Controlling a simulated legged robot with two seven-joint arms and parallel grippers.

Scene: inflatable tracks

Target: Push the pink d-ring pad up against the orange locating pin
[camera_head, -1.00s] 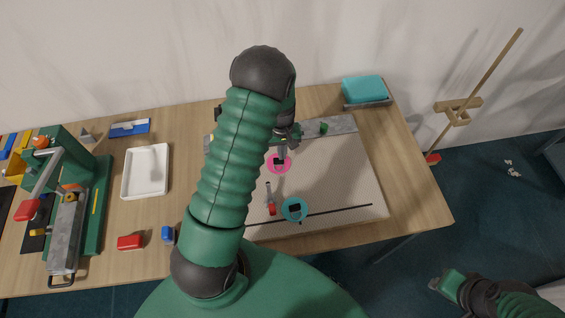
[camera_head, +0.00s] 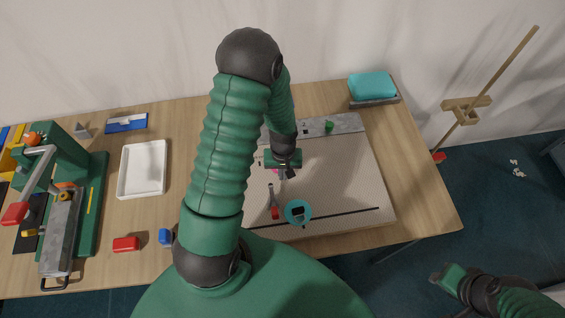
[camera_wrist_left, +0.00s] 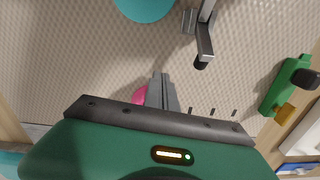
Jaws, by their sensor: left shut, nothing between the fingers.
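The pink d-ring pad (camera_head: 275,170) lies on the pale mat (camera_head: 345,175), mostly hidden by my left gripper in the head view. A pink edge also shows in the left wrist view (camera_wrist_left: 139,95), beside the fingers. My left gripper (camera_head: 284,176) is shut and empty, pointing down close to the pad; I cannot tell whether they touch. Its fingertips also show in the left wrist view (camera_wrist_left: 160,78). I cannot make out the orange locating pin; my arm covers the mat's left part. My right gripper (camera_head: 440,280) hangs off the table at lower right, its jaws unclear.
A teal round pad (camera_head: 305,218) and a red-handled clamp (camera_head: 274,205) are on the mat's front part. A grey rail (camera_head: 348,123) with a green knob (camera_head: 329,125) runs along the back. A green clamp (camera_wrist_left: 283,88) with an orange part shows in the left wrist view.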

